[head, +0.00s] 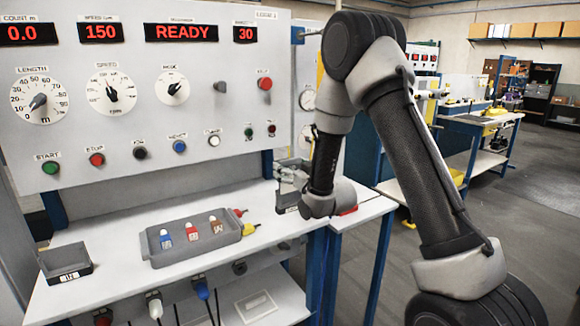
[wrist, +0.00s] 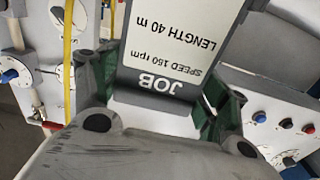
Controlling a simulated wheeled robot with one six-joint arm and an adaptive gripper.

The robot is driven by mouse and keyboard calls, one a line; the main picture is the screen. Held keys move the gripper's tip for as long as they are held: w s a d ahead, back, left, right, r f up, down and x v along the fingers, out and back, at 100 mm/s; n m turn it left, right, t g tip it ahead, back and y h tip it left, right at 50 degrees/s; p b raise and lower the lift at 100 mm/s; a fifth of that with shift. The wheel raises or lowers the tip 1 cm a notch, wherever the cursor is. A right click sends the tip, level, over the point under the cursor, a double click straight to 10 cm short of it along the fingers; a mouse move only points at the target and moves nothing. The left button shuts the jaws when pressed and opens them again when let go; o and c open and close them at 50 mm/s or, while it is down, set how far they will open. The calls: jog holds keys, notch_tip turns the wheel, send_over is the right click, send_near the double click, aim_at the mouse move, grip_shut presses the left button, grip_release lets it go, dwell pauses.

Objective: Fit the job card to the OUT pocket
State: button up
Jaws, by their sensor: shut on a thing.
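My gripper (wrist: 160,95) is shut on the job card (wrist: 170,62), with its green pads at the card's two sides in the wrist view. The card is white with a dark band reading JOB, SPEED 150 rpm and LENGTH 40 m, upside down in that view. In the head view my gripper (head: 291,174) is at the right end of the bench, and the card cannot be made out there. A dark open holder (head: 287,205) stands just below it, partly hidden by my arm. A small dark tray (head: 66,264) with an unreadable label sits at the left. I cannot tell which is the OUT pocket.
A grey tray (head: 158,260) with several coloured plugs stands mid-bench. The control panel (head: 130,115) with dials, buttons and a READY display rises behind. Cables hang below the bench (head: 115,235). In the wrist view a yellow tube (wrist: 68,60) passes left of the card.

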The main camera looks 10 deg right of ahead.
jog(key=shift+f, duration=1.5)
jog(key=o, duration=1.2)
jog(key=v, duration=0.7)
jog(key=shift+s, duration=0.2)
